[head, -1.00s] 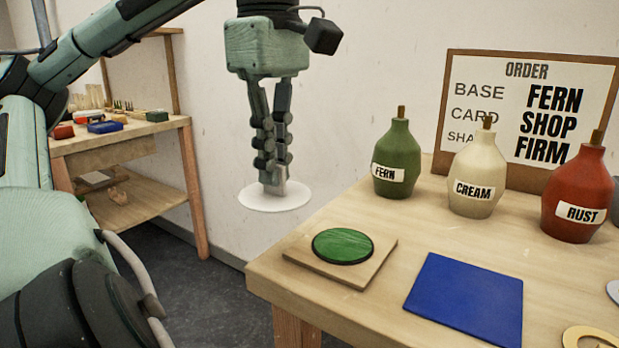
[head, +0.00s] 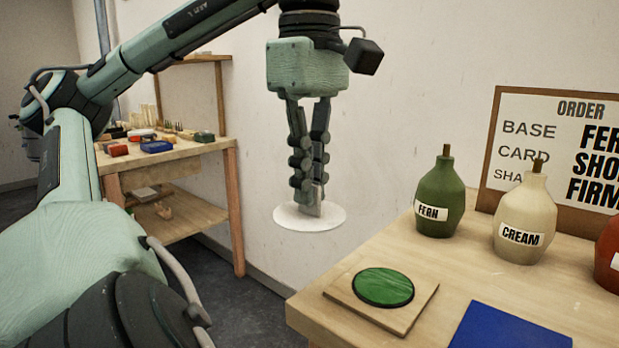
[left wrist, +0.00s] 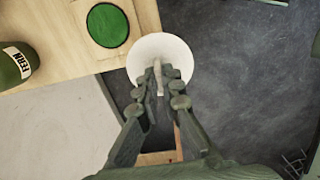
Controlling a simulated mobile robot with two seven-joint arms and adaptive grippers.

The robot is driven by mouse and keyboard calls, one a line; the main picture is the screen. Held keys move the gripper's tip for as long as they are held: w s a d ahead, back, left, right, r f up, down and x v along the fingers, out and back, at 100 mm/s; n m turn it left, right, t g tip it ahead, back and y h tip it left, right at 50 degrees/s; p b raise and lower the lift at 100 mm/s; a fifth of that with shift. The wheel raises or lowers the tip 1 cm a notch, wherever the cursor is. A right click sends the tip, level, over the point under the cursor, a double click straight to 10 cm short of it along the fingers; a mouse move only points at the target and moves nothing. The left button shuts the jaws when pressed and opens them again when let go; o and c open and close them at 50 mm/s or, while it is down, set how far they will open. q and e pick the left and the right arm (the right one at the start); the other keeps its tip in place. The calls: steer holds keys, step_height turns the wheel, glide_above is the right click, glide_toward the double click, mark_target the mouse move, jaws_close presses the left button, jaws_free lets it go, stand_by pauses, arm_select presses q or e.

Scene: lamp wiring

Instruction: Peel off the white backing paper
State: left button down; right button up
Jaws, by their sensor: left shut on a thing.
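My left gripper (head: 309,205) is shut on the white backing paper (head: 291,217), a round white disc. It holds the disc roughly level in the air, off the left edge of the table. In the left wrist view the paper (left wrist: 148,47) shows between the fingertips, over the dark floor and close to the table edge. A green disc with a dark rim (head: 384,287) lies on a square wooden board (head: 404,317) on the table, apart from the paper. It also shows in the left wrist view (left wrist: 107,25). My right gripper is not in view.
The table (head: 470,265) bears a green FERN bottle (head: 440,195), a CREAM bottle (head: 525,215), a red bottle (head: 610,255) and a blue square (head: 510,330). An ORDER board (head: 505,110) stands behind. A shelf bench (head: 185,150) stands at the left. Floor is open between.

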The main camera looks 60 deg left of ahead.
arm_select(q)
steer(key=shift+r+p, duration=0.8)
steer(key=shift+r, duration=0.1)
steer(key=shift+r+p, duration=0.35)
steer(key=shift+r, duration=0.55)
